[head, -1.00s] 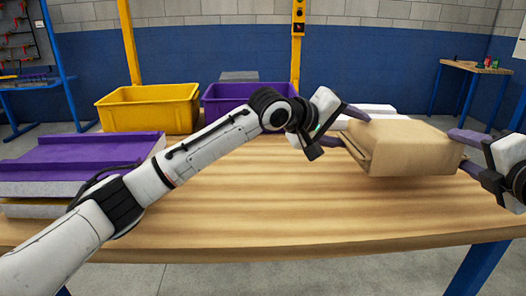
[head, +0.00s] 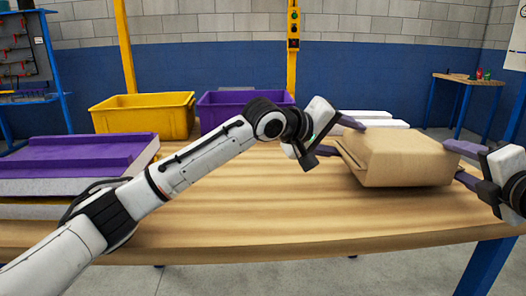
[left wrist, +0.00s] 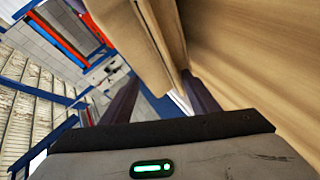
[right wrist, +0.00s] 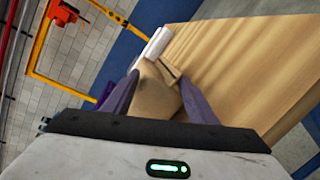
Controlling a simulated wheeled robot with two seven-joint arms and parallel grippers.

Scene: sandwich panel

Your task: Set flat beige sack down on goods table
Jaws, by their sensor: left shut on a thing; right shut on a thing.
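The beige sack (head: 402,160) is a flat, box-like paper packet over the right part of the wooden goods table (head: 270,205). It looks about level; I cannot tell whether its underside touches the table or hangs just above it. My left gripper (head: 350,138) is shut on its left side, and my right gripper (head: 461,162) is shut on its right side. The sack also shows between the fingers in the left wrist view (left wrist: 142,45) and in the right wrist view (right wrist: 155,98). The table top fills much of the right wrist view (right wrist: 245,60).
White flat packs (head: 372,117) lie behind the sack. A yellow bin (head: 143,118) and a purple bin (head: 222,112) stand at the back. A stack with a purple top (head: 75,155) lies at the left. The front middle of the table is bare.

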